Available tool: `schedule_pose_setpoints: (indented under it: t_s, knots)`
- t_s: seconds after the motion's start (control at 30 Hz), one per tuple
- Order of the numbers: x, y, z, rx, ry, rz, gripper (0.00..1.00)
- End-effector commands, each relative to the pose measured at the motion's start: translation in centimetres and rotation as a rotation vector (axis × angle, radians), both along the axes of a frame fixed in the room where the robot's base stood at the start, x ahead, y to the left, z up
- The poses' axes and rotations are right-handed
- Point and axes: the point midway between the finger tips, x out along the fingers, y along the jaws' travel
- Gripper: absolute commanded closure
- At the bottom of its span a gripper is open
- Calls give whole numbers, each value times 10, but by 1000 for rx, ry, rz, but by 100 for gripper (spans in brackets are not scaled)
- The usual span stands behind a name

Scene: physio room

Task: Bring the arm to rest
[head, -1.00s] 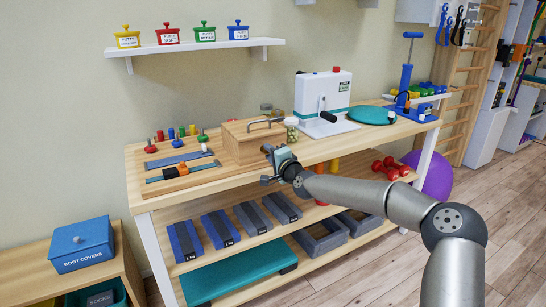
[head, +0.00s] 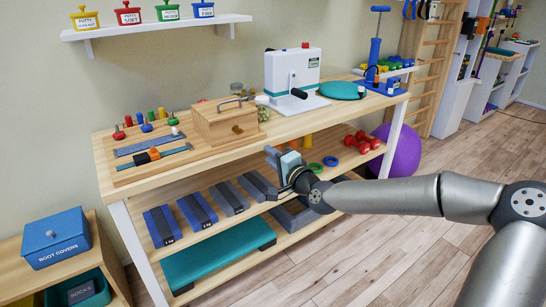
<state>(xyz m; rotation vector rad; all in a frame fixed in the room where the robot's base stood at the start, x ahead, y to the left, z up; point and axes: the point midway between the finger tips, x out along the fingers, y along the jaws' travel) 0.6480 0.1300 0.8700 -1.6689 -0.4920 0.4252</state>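My arm reaches in from the lower right in the head view. My gripper (head: 274,157) is at the front of the workbench (head: 240,152), just below the level of its top, in front of the lower shelf. A pale blue-grey part shows at the wrist. The fingers are small and partly hidden by the wrist, so I cannot tell whether they are open or shut, or whether they hold anything.
A wooden box (head: 214,127), a white machine (head: 292,72) and a teal disc (head: 340,90) stand on the bench. Red dumbbells (head: 362,143), green rings (head: 331,161) and cuff weights (head: 166,226) lie below. A purple ball (head: 405,150) is at right. Floor in front is clear.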

Motion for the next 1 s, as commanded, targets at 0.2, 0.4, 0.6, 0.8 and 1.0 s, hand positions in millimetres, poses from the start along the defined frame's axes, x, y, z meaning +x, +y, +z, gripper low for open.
schedule_pose_setpoints:
  t_s: [0.2,0.4,0.6,0.8,1.0]
  knots:
    - [-3,-2,0,0,0,-1,74]
    - [-4,2,-2,-19,7,8,74]
    - [-46,39,-46,-390,152,145,74]
    - [-137,1,-75,-1005,401,324,74]
    - [-235,-75,-8,-1366,636,428,74]
